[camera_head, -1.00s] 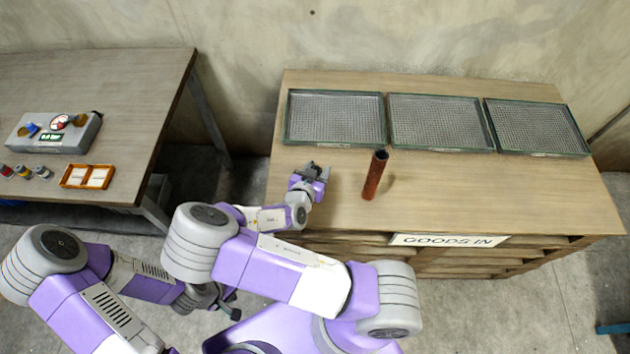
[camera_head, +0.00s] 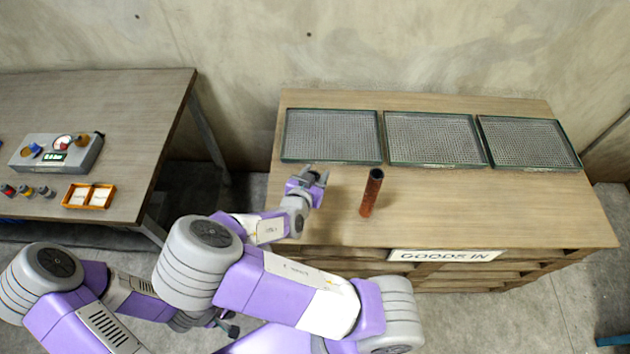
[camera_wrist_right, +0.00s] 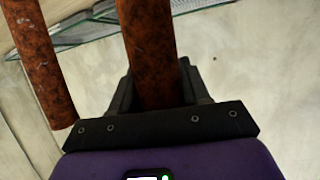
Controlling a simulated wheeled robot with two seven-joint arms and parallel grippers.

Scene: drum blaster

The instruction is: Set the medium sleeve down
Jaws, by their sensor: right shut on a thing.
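My right gripper (camera_head: 314,177) is over the left part of the goods-in table. In the right wrist view it is shut on a rusty brown sleeve (camera_wrist_right: 150,45), which stands between its dark fingers. I take this to be the medium sleeve; in the head view I cannot make it out at the gripper. A second rusty sleeve (camera_head: 371,193) stands upright on the table, right of the gripper and apart from it. It also shows at the left of the right wrist view (camera_wrist_right: 40,65). My left gripper (camera_head: 230,328) is low in the head view, mostly hidden by my arm; its jaws are unclear.
The goods-in table (camera_head: 480,215) has three mesh-bottomed trays along its back: left (camera_head: 330,162), middle (camera_head: 438,165) and right (camera_head: 530,167). Bare wood lies right of the standing sleeve. A separate table (camera_head: 110,110) at the left carries a control box (camera_head: 62,152) and an orange tray (camera_head: 89,206).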

